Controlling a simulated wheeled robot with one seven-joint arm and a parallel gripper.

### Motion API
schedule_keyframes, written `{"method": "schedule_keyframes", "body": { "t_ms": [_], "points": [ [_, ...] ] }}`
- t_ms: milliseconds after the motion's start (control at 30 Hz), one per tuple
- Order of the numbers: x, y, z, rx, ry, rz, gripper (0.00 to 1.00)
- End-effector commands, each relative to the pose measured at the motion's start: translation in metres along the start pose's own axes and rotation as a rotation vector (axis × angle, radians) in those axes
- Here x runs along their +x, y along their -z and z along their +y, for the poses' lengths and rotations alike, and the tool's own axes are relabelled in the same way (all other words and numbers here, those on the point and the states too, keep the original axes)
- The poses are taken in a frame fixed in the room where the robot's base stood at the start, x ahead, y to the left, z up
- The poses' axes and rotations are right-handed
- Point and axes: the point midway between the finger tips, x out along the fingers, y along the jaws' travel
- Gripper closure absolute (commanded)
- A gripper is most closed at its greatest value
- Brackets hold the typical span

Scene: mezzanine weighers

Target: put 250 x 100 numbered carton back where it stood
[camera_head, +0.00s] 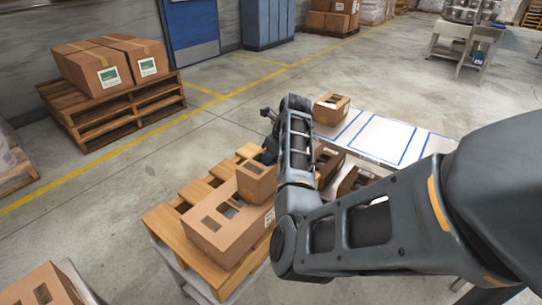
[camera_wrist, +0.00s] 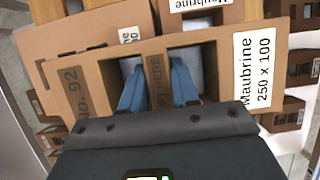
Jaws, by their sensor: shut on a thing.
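The 250 x 100 numbered carton (camera_wrist: 110,75) is brown, with "No. 92" at its left end and a white "Maubrine 250 x 100" label at its right end. My gripper (camera_wrist: 158,88) is shut on the strip between the two hand holes in its top, with blue fingers down in the holes. In the head view the held carton (camera_head: 257,183) appears above or against a larger carton (camera_head: 215,232) on a wooden pallet (camera_head: 172,225); I cannot tell whether they touch. My arm hides the fingers there.
A white table (camera_head: 378,137) with blue-outlined areas stands behind my arm, with a carton (camera_head: 331,108) at its left end. More cartons (camera_head: 327,165) are beside the table, partly hidden by my arm. Another pallet (camera_head: 125,112) bears large cartons at left. Open floor lies between.

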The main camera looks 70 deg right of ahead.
Motion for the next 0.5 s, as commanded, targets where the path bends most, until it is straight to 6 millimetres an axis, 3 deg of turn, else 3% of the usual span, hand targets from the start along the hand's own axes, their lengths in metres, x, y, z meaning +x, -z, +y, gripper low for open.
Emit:
{"method": "schedule_keyframes", "body": {
  "t_ms": [400,433,500],
  "points": [
    [0.0039,0.0015,0.0001,0.000,0.000,0.000,1.00],
    [0.0041,0.0015,0.0002,0.000,0.000,0.000,0.69],
    [0.0037,0.0014,0.0001,0.000,0.000,0.000,0.63]
  ]
}}
